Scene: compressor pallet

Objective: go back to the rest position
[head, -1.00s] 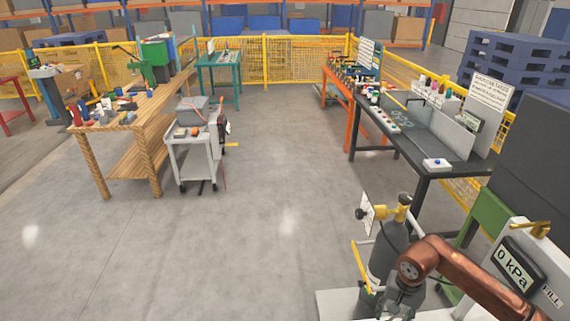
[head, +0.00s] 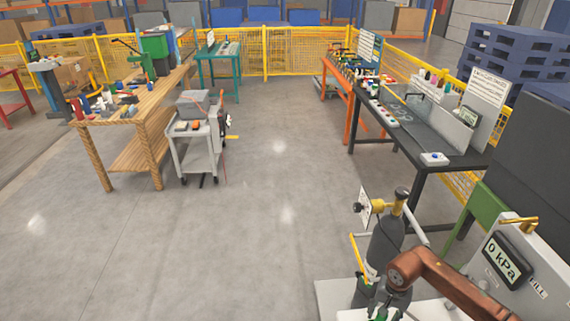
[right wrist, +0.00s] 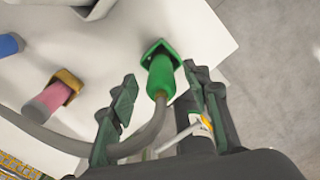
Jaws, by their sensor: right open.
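My right gripper (right wrist: 160,110) is open in the right wrist view, with its fingers on either side of a green connector and touching nothing that I can make out. The green connector (right wrist: 161,75) sits at a green square fitting on a white surface (right wrist: 205,25), and a grey hose runs from it toward the lower left. In the head view my brown right arm reaches in from the lower right, and my right gripper (head: 385,305) is low at the bottom edge beside a dark gas cylinder (head: 386,245). My left gripper is not in view.
A panel reading 0 kPa (head: 507,257) stands at the lower right. A black workbench (head: 425,150) is beyond it. A grey cart (head: 198,150) and a wooden bench (head: 130,125) stand at the left. The middle floor is clear. A pink cylinder (right wrist: 50,97) is near the gripper.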

